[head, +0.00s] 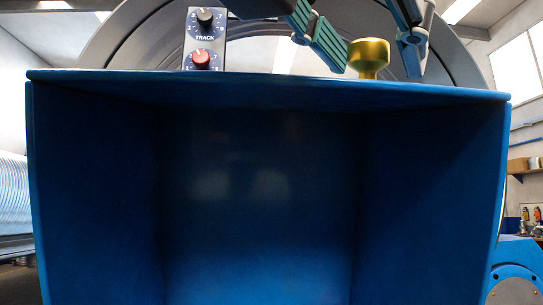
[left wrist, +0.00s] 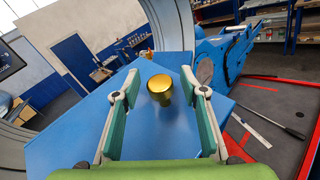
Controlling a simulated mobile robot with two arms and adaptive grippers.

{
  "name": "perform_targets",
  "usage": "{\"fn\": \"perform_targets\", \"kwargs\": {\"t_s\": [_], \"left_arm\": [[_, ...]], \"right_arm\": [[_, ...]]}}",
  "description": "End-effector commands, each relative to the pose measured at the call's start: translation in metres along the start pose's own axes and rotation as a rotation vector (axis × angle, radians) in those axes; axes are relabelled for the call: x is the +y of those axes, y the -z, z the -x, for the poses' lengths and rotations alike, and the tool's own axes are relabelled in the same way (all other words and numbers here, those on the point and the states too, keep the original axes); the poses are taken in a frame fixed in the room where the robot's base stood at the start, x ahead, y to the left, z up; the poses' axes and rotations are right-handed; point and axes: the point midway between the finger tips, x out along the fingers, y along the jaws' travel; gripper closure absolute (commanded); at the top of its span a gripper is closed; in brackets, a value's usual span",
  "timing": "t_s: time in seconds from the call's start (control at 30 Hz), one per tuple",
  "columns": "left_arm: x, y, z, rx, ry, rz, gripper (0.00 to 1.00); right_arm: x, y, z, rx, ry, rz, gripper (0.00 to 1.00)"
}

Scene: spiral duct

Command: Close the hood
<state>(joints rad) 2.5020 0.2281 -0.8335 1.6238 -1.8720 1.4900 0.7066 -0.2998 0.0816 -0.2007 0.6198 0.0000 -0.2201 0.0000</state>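The blue hood (head: 260,190) fills most of the head view, and its hollow inside faces me. Its blue outer face (left wrist: 75,135) shows in the left wrist view. A gold knob (head: 369,58) stands at the hood's upper edge, right of centre. My left gripper (head: 376,68) is open, with one finger on each side of the knob. In the left wrist view the knob (left wrist: 160,90) lies between the two green-padded fingers of the gripper (left wrist: 160,74), with gaps on both sides. My right gripper is not in view.
In the left wrist view, blue machinery (left wrist: 225,55) and a dark floor area with a red border lie to the right.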

Motion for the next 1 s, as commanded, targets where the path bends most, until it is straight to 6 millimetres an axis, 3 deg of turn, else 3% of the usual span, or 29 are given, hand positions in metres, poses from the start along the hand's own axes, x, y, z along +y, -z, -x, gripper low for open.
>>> {"fn": "perform_targets", "kwargs": {"t_s": [0.17, 0.7, 1.0], "left_arm": [[0.000, -0.001, 0.009, -0.002, 0.000, 0.000, 0.60], [0.001, -0.001, 0.110, -0.003, -0.002, 0.000, 0.60], [0.000, 0.000, 0.122, -0.001, 0.000, 0.000, 0.60]], "right_arm": [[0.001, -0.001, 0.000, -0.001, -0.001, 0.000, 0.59], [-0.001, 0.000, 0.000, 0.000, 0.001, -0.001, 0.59], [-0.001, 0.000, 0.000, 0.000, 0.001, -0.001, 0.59]]}}
